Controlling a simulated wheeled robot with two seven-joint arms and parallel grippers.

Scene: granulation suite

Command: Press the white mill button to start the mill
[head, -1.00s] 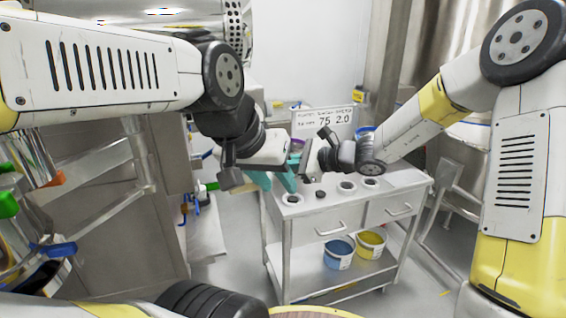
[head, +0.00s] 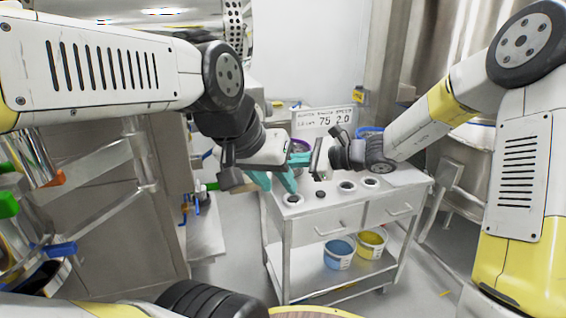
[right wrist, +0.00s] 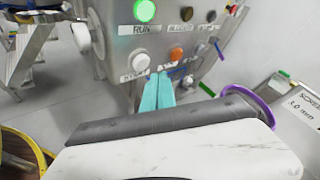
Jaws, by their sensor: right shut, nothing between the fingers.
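In the right wrist view, a round white button (right wrist: 141,62) sits on a grey control panel (right wrist: 112,22), above a label too blurred to read. My right gripper (right wrist: 162,82) is shut and empty. Its teal fingertips lie just below and right of the white button in the picture; I cannot tell whether they touch the panel. An orange button (right wrist: 176,53) is right of the white one. In the head view, my right gripper (head: 299,159) is above the cart, partly hidden. My left gripper (head: 274,180) is open and empty at the cart's left end.
A lit green button (right wrist: 144,10) labelled RUN and a black knob (right wrist: 186,14) are higher on the panel. A steel cart (head: 335,213) holds small round containers on top, with a blue bucket (head: 339,254) and a yellow bucket (head: 371,245) below. A sign (head: 323,120) stands behind.

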